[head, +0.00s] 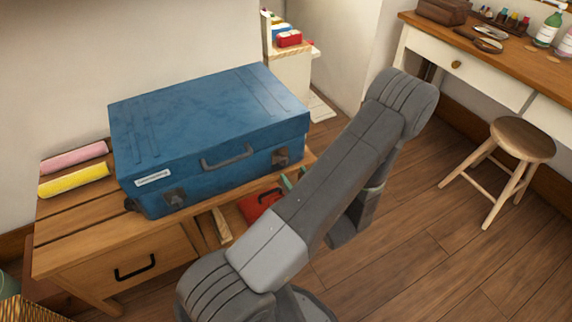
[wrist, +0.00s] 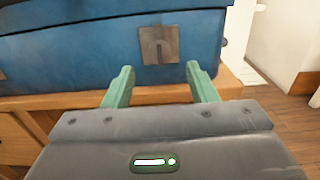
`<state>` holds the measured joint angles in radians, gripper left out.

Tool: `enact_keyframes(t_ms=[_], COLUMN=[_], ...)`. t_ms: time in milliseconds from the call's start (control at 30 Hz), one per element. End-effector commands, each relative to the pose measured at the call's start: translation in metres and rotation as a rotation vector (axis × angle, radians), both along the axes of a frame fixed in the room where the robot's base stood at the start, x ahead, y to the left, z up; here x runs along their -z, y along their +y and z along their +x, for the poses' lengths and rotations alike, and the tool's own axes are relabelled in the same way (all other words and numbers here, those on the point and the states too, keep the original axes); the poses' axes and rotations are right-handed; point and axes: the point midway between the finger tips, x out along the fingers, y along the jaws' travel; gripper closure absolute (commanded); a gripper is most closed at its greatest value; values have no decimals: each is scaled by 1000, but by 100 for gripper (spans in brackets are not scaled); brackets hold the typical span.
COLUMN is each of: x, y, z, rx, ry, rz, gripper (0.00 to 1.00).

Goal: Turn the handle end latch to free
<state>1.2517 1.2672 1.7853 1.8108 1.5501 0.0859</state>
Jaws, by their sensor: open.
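A blue case (head: 210,130) lies closed on a wooden bench, with a dark handle (head: 228,160) on its front. One metal latch (head: 174,198) is left of the handle and another latch (head: 281,157) is right of it, near the case's right end. The wrist view shows one square, brownish latch plate (wrist: 158,45) near the case's right end. My gripper (wrist: 159,69) is open and empty, its green fingers pointing at the case with the latch plate between and beyond their tips. In the head view my arm partly hides the gripper.
The wooden bench (head: 75,235) has a drawer and holds pink (head: 74,158) and yellow (head: 74,180) rolls left of the case. A red item (head: 258,205) sits below the case's front. A stool (head: 522,140) and desk (head: 480,70) stand right, with open floor between.

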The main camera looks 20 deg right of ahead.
Motion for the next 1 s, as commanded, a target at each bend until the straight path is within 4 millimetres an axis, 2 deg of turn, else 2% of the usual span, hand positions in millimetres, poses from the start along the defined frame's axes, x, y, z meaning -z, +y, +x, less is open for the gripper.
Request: enact_keyframes(t_ms=[100, 333, 500, 767, 800, 1000], x=[1, 0, 0, 0, 0, 0], y=[3, 4, 5, 5, 5, 5], z=[21, 51, 60, 61, 61, 61], rx=[-5, -2, -1, 0, 0, 0], ry=[1, 0, 0, 0, 0, 0], rz=[0, 0, 0, 1, 1, 1], gripper=[48, 48, 48, 48, 50, 89])
